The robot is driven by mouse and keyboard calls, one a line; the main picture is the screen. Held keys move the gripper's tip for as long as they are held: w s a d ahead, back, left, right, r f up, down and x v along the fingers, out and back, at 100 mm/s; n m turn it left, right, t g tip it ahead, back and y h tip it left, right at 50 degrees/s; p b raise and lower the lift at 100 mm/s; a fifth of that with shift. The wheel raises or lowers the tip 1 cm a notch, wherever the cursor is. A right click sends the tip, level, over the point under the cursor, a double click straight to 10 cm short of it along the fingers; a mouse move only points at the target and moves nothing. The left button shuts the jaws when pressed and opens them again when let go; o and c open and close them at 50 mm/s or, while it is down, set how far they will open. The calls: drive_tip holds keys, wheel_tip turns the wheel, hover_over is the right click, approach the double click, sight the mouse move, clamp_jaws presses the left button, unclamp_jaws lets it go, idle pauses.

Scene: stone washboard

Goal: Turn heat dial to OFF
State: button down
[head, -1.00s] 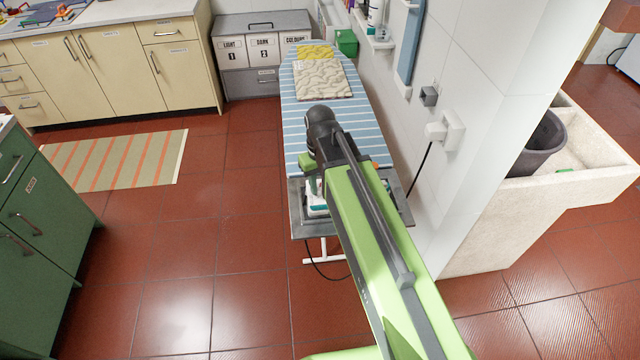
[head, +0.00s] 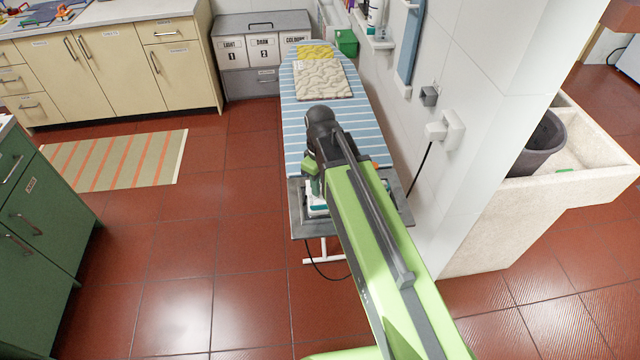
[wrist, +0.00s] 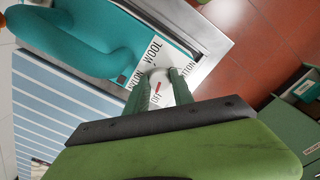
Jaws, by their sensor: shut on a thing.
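The iron (wrist: 88,38) has a teal handle and rests on the metal plate at the near end of the ironing board; in the head view my arm partly hides it (head: 316,207). Its white round heat dial (wrist: 158,88) carries a red mark, with WOOL, NYLON and part of another label printed around it. Letters that look like OFF show close to the red mark; which label the mark points at is hard to tell. My gripper (wrist: 160,76) is shut on the dial, one green finger on each side. The dial is hidden in the head view.
The striped ironing board (head: 350,130) runs away from me with a folded patterned cloth (head: 322,80) on it. A white wall with a socket (head: 446,130) and a cord stands close on the right.

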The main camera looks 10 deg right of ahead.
drive_tip(key=c, duration=1.1)
unclamp_jaws()
wheel_tip(320, 180, up, 17)
drive_tip(key=p, duration=1.7)
drive_tip(key=shift+r, duration=0.2)
